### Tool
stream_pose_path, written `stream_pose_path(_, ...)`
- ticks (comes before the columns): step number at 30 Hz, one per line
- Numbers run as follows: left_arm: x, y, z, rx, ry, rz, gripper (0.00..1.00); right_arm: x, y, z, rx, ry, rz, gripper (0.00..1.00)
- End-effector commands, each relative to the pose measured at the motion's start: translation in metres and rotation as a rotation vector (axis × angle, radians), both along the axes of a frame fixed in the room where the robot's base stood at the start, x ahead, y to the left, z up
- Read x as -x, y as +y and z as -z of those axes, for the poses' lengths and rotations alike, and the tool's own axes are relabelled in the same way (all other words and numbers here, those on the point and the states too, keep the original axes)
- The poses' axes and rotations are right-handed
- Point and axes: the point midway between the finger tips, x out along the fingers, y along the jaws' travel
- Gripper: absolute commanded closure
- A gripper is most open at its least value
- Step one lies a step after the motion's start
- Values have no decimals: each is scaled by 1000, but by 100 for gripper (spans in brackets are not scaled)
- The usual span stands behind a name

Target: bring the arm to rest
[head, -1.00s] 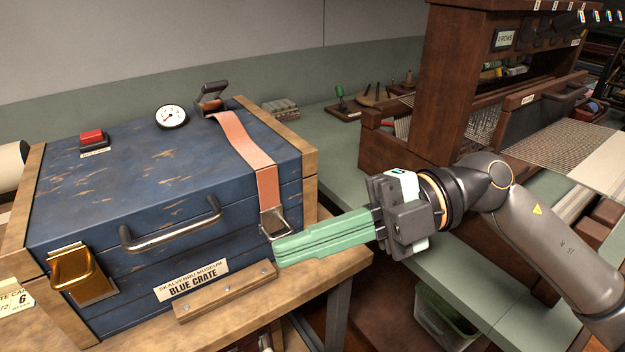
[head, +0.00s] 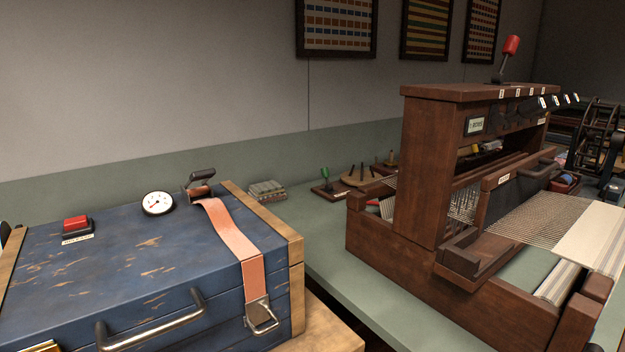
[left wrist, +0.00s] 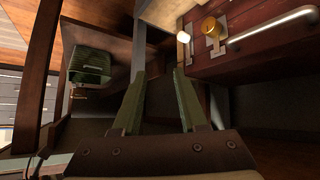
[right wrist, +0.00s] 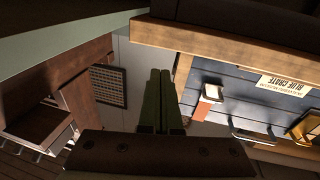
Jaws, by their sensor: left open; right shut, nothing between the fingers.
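Neither of my grippers shows in the head view now. In the left wrist view my left gripper (left wrist: 157,98) has its two green fingers apart, with nothing between them. In the right wrist view my right gripper (right wrist: 159,85) has its green fingers together, with nothing held. The blue crate (right wrist: 240,105) shows to the right of the right gripper, apart from it. In the head view the crate (head: 130,265) stands at the lower left, lid down, with an orange strap (head: 232,240) over its edge.
A wooden loom (head: 425,180) stands on the green bench (head: 325,255) at the right. A gauge (head: 158,203) and a red button (head: 76,224) sit on the crate. In the left wrist view a dark red chest (left wrist: 250,50) is at the upper right and a green bin (left wrist: 90,62) at the left.

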Motion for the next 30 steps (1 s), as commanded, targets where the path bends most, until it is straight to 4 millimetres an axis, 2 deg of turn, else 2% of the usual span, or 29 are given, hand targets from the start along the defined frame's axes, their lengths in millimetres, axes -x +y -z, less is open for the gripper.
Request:
stream_pose_path(1, 0, 0, 0, 0, 0, 0, 58, 14, -10, 37, 15, 121, 44, 100)
stream_pose_path(3, 0, 0, 0, 0, 0, 0, 58, 35, -22, 82, 48, 272, 89, 100)
stream_pose_path(6, 0, 0, 0, 0, -1, 0, 58, 70, -36, 134, 91, 459, 127, 100)
stream_pose_path(9, 0, 0, 0, 0, -1, 0, 58, 109, -45, 176, 130, 626, 144, 100)
stream_pose_path(13, -1, 0, -1, 1, -2, 0, 58, 165, -54, 219, 173, 825, 145, 100)
stream_pose_path(15, -1, 1, -27, -1, -1, -2, 58, 162, -57, 193, 176, 816, 150, 100)
stream_pose_path(18, -3, 4, -50, -3, -13, -9, 58, 163, -60, 175, 175, 815, 160, 100)
stream_pose_path(27, 1, 18, -113, -18, -19, -43, 58, 169, -73, 111, 174, 815, 194, 100)
stream_pose_path(30, 5, 23, -127, -21, -15, -54, 58, 171, -77, 96, 174, 815, 204, 100)
